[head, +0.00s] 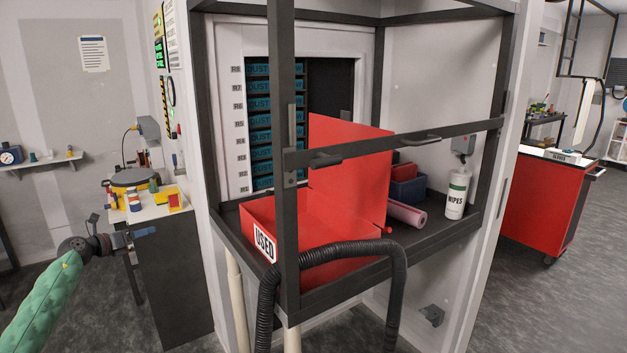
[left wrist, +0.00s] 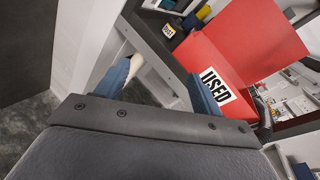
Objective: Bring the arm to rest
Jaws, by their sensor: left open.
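My left arm (head: 45,300) comes in from the lower left in a green padded sleeve. Its gripper (head: 142,236) is in open air, left of the extraction bench and in front of the small white side bench. In the left wrist view the two blue fingers of the left gripper (left wrist: 160,76) stand apart with nothing between them. My right gripper is in neither view.
A red open bin marked USED (head: 268,208) sits on the dark bench deck, behind a dark frame post (head: 289,150). A black hose (head: 396,290) loops in front. The side bench (head: 150,211) holds several items.

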